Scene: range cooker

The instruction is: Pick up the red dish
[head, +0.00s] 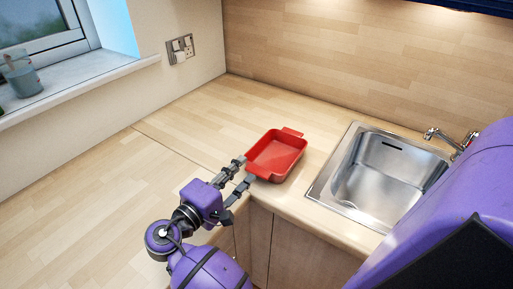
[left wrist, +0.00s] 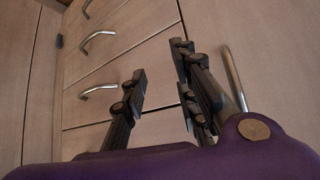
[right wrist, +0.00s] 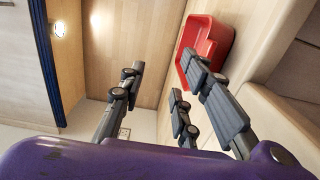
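The red dish (head: 276,153) is a rectangular, empty tray with a tab handle at its far end. It sits upright on the wooden worktop, left of the sink. My right gripper (head: 243,172) is open at the dish's near left side. My left gripper (left wrist: 160,65) is open and empty, facing cabinet drawers.
A steel sink (head: 347,207) with a tap (head: 450,140) is right of the dish. The worktop (head: 100,190) is clear to the left. Wall sockets (head: 181,49) and a windowsill cup (head: 22,78) are at back left. Drawer handles (left wrist: 99,89) are near my left gripper.

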